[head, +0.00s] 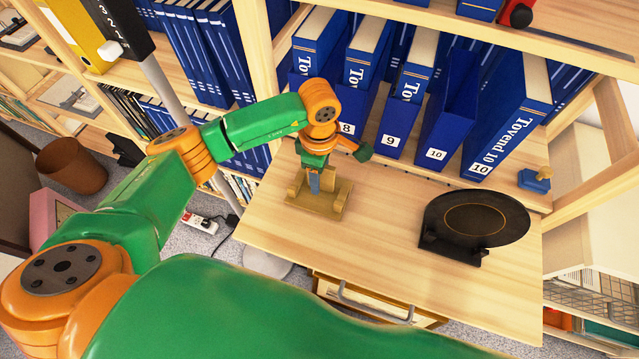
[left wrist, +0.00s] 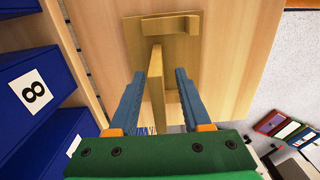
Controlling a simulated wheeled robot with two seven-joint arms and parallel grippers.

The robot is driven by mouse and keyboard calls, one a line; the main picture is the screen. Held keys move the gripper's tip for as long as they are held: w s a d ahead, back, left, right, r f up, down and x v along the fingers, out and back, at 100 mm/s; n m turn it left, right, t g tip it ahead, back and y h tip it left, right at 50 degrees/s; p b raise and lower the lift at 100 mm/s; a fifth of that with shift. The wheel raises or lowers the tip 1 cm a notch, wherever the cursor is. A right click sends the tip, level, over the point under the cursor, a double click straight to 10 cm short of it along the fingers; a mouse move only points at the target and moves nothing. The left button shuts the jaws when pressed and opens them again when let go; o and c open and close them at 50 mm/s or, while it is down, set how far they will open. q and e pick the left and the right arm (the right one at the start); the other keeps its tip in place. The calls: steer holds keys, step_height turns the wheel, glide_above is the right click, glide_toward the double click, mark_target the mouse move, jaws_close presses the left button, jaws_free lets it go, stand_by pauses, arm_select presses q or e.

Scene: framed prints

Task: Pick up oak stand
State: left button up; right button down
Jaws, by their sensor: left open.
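The oak stand (head: 334,201) is a small light-wood holder with an upright plate, sitting on the left part of the wooden shelf top. In the left wrist view the stand (left wrist: 165,24) shows from above. My left gripper (head: 314,181) points down over the stand. In the left wrist view the blue fingers of the left gripper (left wrist: 160,74) are apart, one on each side of the stand's upright plate, with a gap visible. Part of the stand is hidden behind the gripper. My right gripper is not in view.
A black stand with a round dark plate (head: 474,219) is on the right of the shelf top (head: 390,245). Blue binders (head: 510,118) line the back. A small blue-and-brass object (head: 535,180) sits at the right. The middle front of the top is clear.

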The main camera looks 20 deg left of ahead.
arm_select(q)
steer(key=shift+f, duration=0.55)
jaws_close()
stand_by(1.0)
